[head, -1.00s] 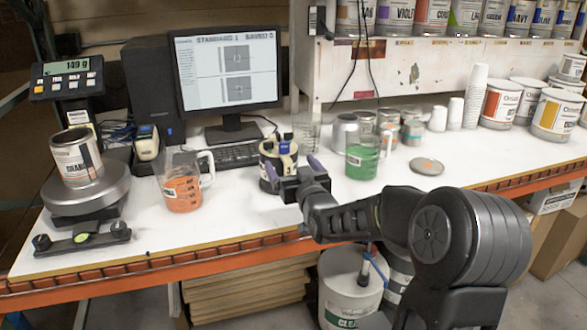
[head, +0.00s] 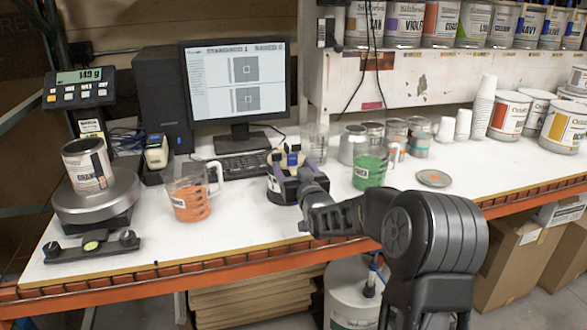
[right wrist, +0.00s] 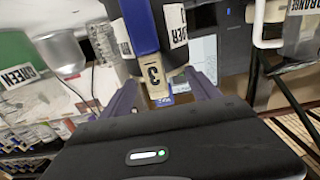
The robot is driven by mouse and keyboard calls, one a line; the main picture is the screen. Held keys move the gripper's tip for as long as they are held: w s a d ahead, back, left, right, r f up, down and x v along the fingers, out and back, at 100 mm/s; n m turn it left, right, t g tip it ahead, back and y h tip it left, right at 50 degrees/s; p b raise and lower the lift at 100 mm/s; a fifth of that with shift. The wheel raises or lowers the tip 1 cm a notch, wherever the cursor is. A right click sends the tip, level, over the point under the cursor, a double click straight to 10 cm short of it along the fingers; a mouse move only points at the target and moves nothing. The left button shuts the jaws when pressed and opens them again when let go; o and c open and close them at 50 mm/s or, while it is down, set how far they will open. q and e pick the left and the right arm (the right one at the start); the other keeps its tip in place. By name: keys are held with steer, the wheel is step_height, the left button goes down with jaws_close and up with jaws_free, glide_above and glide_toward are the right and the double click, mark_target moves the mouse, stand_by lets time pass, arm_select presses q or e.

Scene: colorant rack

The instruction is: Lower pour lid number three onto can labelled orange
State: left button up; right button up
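The can labelled orange (head: 88,166) stands open-topped on the scale at the left in the head view. A pour lid with blue and cream parts (head: 291,154) sits by the keyboard, on a dark round base partly hidden by my gripper. In the right wrist view, a cream piece marked 3 (right wrist: 153,74) and a blue upright part show between the purple fingers. My right gripper (head: 293,172) is at this lid, fingers apart on either side of the marked piece, with a gap visible on the right. My left gripper is not in view.
A jug of orange liquid (head: 189,192) stands between the scale (head: 95,205) and the lid. A jug of green liquid (head: 370,168) and a flat grey disc (head: 434,178) are to the right. A black bar device (head: 91,246) lies before the scale.

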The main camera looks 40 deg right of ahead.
jaws_close()
stand_by(0.6)
stand_by(0.6)
steer(key=shift+r, duration=0.2)
steer(key=shift+r, duration=0.35)
step_height(320, 180, up, 5)
steer(key=shift+d+f+p, duration=0.1)
steer(key=shift+p, duration=0.45)
